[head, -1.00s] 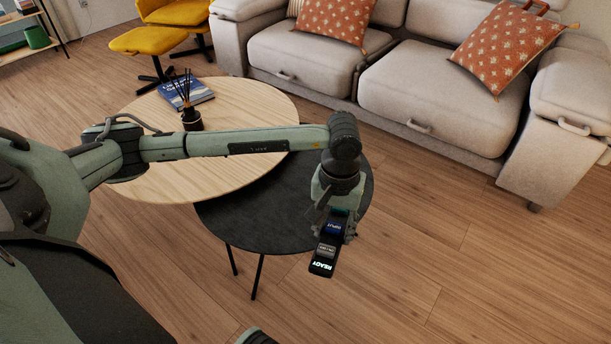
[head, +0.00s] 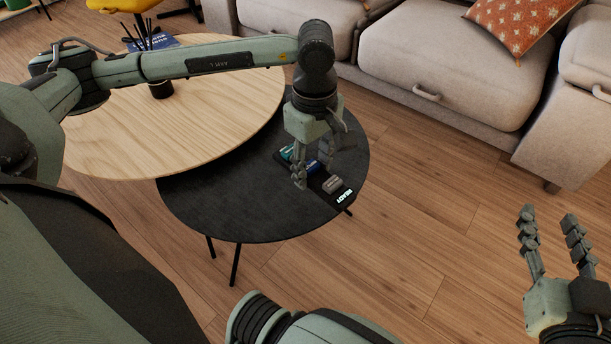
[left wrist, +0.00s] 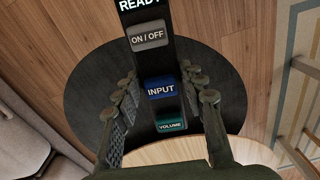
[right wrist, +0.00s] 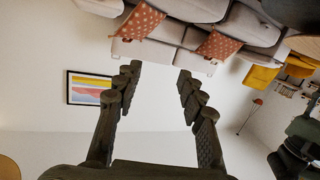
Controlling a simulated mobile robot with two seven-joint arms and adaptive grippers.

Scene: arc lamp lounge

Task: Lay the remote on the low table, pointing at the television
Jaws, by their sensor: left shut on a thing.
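The remote (head: 338,190) is black, with a lit READY end and grey, blue and teal buttons; it also shows in the left wrist view (left wrist: 151,62). My left gripper (head: 315,174) points down and is shut on the remote, a finger on each side. The remote is over the right part of the round black low table (head: 235,205), its READY end close to the table's edge. I cannot tell whether it touches the top. My right gripper (head: 549,216) is open and empty, right of the table over the floor. No television shows.
A round pale wood table (head: 120,140) adjoins the black one and holds a reed diffuser (head: 160,88) and a blue book (head: 150,43). A light sofa (head: 440,70) stands behind. The black top's left part and the floor at right are clear.

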